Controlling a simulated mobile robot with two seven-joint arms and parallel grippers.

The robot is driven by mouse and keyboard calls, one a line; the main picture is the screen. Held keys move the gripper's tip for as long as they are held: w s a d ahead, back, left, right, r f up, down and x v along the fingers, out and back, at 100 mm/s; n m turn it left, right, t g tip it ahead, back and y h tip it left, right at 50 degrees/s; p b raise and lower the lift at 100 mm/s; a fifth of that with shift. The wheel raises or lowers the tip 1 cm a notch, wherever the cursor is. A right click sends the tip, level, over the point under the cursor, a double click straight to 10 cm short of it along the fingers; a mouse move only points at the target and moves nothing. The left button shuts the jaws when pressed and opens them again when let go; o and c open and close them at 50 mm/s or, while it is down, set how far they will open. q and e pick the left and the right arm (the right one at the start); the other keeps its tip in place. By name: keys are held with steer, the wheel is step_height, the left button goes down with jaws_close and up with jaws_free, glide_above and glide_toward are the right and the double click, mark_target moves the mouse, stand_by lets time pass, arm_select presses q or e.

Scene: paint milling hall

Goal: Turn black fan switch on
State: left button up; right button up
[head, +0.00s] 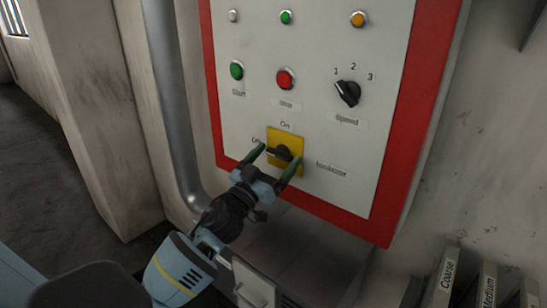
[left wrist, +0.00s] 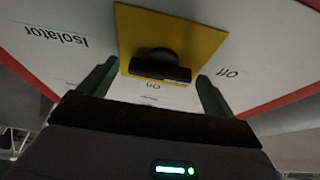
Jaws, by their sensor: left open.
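The black switch (head: 283,153) sits on a yellow square plate (head: 290,138) low on the grey panel. "On" is printed above the plate, "Off" to its left and "Isolator" at its lower right. The knob's handle lies crosswise, roughly along the Off side, not up towards On. My left gripper (head: 279,156) is open, its two green fingers on either side of the switch. In the left wrist view the black switch (left wrist: 160,66) lies between and beyond the spread fingers (left wrist: 157,74). I cannot tell whether either finger touches it. My right gripper is out of view.
Above are a green Start button (head: 237,71), a red button (head: 285,79) and a black Speed knob (head: 348,93) numbered 1 to 3. A red border (head: 348,226) edges the panel. A grey pipe (head: 172,105) runs at left; labelled binders (head: 444,279) stand lower right.

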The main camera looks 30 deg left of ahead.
arm_select(q)
steer(key=shift+w, duration=0.15)
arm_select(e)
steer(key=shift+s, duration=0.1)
arm_select(q)
steer(key=shift+c, duration=0.3)
steer(key=c, duration=0.9)
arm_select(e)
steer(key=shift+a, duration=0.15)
